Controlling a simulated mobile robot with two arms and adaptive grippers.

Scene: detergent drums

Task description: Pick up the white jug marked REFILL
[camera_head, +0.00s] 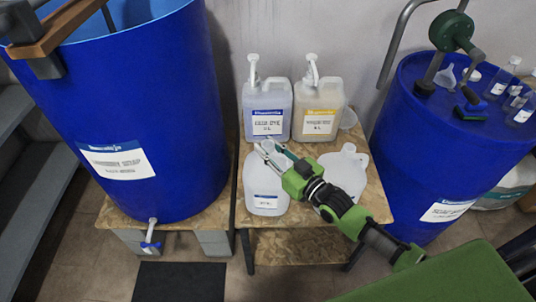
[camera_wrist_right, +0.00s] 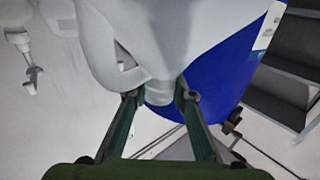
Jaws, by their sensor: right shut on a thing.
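A white translucent jug (camera_head: 267,200) with a small blue-and-white label is at the front left of the low wooden stand. The label's print is too small to read. My right gripper (camera_head: 268,150) reaches in from the right and is shut on the top of this jug. In the right wrist view the two fingers (camera_wrist_right: 160,98) close on either side of the jug's neck, and the white jug body (camera_wrist_right: 150,35) with its handle fills the upper middle. I cannot tell whether the jug's base touches the stand. My left gripper is out of view.
A second white jug (camera_head: 352,160) stands close on the right, partly behind my arm. Two pump jugs, blue-labelled (camera_head: 267,105) and yellow-labelled (camera_head: 318,108), stand behind. Large blue drums stand left (camera_head: 130,100) and right (camera_head: 420,140).

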